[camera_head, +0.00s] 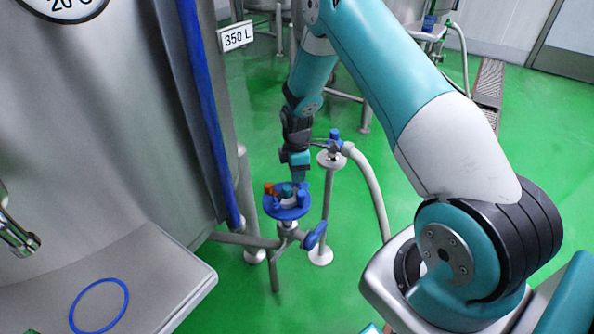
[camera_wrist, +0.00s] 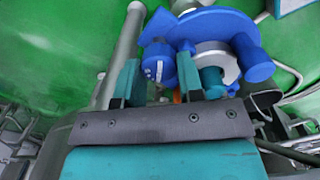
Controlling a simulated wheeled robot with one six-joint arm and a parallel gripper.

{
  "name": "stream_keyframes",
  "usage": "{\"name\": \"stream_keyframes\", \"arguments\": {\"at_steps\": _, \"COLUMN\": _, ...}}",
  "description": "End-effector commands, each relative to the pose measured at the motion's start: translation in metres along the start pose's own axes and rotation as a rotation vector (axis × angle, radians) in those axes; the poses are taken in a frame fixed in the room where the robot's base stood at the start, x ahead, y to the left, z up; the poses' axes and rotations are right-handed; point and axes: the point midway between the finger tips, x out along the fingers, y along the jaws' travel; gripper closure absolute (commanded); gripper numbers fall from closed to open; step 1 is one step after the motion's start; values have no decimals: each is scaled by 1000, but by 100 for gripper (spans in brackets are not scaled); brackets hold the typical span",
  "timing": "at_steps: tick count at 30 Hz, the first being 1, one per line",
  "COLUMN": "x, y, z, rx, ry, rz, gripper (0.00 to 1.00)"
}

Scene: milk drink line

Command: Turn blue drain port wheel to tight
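The blue drain port wheel (camera_head: 289,212) sits on a pipe fitting low beside the tank in the head view. It has upright blue knobs, and an orange part and a teal part show on it. In the wrist view the wheel (camera_wrist: 205,24) fills the top middle, around a silver hub. My gripper (camera_head: 297,180) is down at the wheel, pointing at it. In the wrist view my gripper's (camera_wrist: 156,78) two teal fingers stand apart, with a blue knob (camera_wrist: 158,62) with white marks between or just beyond them. Contact with the knob cannot be told.
A blue valve handle (camera_head: 315,236) juts out just below the wheel. A post with a blue-topped valve (camera_head: 335,136) and a white hose (camera_head: 370,185) stand to the right. The tank (camera_head: 110,120) is close on the left. Green floor lies open between.

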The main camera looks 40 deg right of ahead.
Motion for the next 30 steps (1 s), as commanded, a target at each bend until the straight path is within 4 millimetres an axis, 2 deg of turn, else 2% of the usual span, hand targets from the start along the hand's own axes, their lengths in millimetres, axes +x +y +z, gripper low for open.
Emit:
{"name": "stream_keyframes", "arguments": {"at_steps": 8, "x": 0, "y": 0, "z": 0, "rx": 35, "ry": 0, "rz": -1, "gripper": 89}}
{"name": "stream_keyframes", "arguments": {"at_steps": 14, "x": -1, "y": 0, "z": 0, "rx": 138, "ry": 0, "rz": -1, "gripper": 89}}
{"name": "stream_keyframes", "arguments": {"at_steps": 30, "x": -1, "y": 2, "z": 1, "rx": 631, "ry": -1, "rz": -2, "gripper": 89}}
